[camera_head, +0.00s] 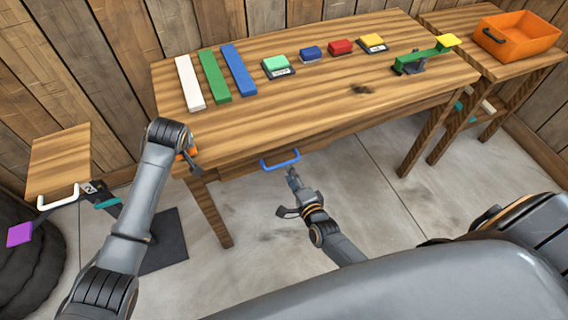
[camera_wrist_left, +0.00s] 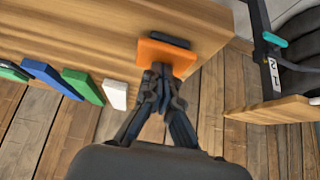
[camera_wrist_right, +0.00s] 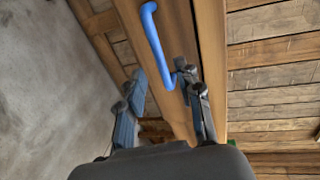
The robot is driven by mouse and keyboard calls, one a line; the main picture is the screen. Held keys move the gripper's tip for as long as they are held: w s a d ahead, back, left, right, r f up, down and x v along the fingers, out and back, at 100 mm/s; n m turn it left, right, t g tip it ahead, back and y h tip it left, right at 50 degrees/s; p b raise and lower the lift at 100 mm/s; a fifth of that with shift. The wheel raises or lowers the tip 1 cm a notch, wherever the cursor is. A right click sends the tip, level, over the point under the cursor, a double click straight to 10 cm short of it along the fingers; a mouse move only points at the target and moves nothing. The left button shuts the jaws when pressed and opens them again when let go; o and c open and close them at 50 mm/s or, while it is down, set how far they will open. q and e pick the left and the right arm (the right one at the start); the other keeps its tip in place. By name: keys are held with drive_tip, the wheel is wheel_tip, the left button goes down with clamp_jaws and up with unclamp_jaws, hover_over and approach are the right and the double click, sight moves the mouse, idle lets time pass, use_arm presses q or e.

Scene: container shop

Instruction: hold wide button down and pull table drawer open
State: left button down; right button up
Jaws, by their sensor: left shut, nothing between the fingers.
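The wooden table (camera_head: 300,108) has a blue drawer handle (camera_head: 280,161) on its front; the handle also shows in the right wrist view (camera_wrist_right: 154,40). An orange block with a dark strip, seemingly the wide button (camera_wrist_left: 165,54), is at the table's left end. My left gripper (camera_wrist_left: 160,72) is shut and empty, its tips at the orange block, seemingly touching it. My right gripper (camera_head: 289,192) is open just in front of the handle. In the right wrist view one finger is close beside the handle's end and the other stands apart. The drawer looks shut.
White, green and blue bars (camera_head: 238,70), several coloured buttons (camera_head: 278,66) and a green lever (camera_head: 420,62) are on the tabletop. An orange bin (camera_head: 520,38) stands on a side table at right. A small wooden cabinet (camera_head: 60,160) with a white handle is at left.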

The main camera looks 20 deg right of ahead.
sight(284, 163)
drive_tip(key=shift+x, duration=3.1)
drive_tip(key=shift+c, duration=0.2)
clamp_jaws()
